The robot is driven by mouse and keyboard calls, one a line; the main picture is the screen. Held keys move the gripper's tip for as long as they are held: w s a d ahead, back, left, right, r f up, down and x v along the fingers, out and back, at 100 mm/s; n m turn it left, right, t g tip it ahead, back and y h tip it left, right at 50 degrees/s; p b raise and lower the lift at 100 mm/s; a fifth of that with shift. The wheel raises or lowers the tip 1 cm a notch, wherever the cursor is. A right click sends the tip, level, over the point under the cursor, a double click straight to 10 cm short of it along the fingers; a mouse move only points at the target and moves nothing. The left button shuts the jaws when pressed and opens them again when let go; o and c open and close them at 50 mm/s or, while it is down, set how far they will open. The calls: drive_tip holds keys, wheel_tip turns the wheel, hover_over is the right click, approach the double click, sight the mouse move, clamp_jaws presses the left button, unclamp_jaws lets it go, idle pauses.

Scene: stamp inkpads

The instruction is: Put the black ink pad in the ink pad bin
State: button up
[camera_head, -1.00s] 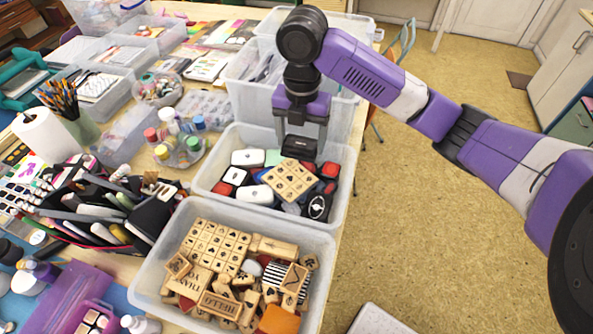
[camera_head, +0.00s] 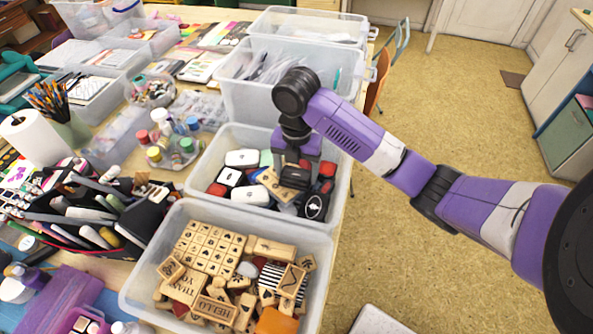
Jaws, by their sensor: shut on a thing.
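The black ink pad (camera_head: 294,178) is between the fingers of my gripper (camera_head: 297,165), which is shut on it. My gripper points down inside the ink pad bin (camera_head: 195,172), a clear plastic bin with white, red and black ink pads in it. The held pad is low in the bin, over or against a wooden stamp block (camera_head: 272,186) that it partly hides. I cannot tell whether it touches the things below.
A clear bin of wooden stamps (camera_head: 150,262) stands in front. Taller clear bins (camera_head: 238,98) stand behind. A cup of pencils and paint bottles (camera_head: 160,118) are to the left. The yellow floor (camera_head: 450,130) to the right is open.

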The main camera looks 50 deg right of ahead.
drive_tip(key=shift+f, duration=0.15)
drive_tip(key=o, duration=1.4)
